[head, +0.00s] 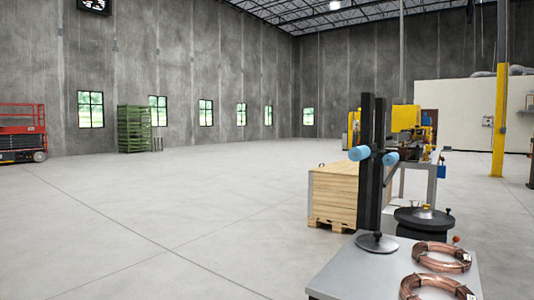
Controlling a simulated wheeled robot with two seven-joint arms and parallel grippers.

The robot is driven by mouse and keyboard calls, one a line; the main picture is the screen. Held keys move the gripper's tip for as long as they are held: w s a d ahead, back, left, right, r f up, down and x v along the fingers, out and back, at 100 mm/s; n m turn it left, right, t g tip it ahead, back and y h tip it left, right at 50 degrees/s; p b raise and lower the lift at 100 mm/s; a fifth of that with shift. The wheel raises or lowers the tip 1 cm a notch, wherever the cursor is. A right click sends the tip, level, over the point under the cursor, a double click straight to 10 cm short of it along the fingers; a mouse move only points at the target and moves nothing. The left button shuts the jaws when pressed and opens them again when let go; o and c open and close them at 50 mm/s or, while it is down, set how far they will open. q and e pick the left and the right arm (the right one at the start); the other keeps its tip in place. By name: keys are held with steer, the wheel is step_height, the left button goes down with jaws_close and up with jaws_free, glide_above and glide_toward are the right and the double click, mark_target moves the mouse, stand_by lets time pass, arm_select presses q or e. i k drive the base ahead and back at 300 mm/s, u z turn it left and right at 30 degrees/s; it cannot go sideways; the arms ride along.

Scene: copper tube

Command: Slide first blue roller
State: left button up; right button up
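Two light blue rollers stick out from a tall black upright stand (372,160). The first blue roller (360,153) is on the left side of the stand, and the second blue roller (390,158) is on the right, a little lower. Which one the task calls first I cannot tell. Two copper tube coils lie on the grey table, one nearer (436,286) and one farther (441,257). Neither of my grippers is in the head view.
The grey table (350,275) fills the lower right, with a round metal disc (377,242) on it. Behind are a black round drum (422,222), a wooden crate (333,193) on a pallet and a yellow machine (406,118). The floor (150,220) on the left is clear.

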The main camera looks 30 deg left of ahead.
mark_target(362, 152)
steer(key=u, duration=0.25)
steer(key=i, duration=1)
steer(key=z, duration=2.35)
steer(key=i, duration=2.75)
steer(key=u, duration=2.1)
steer(key=i, duration=3.8)
steer(key=u, duration=0.2)
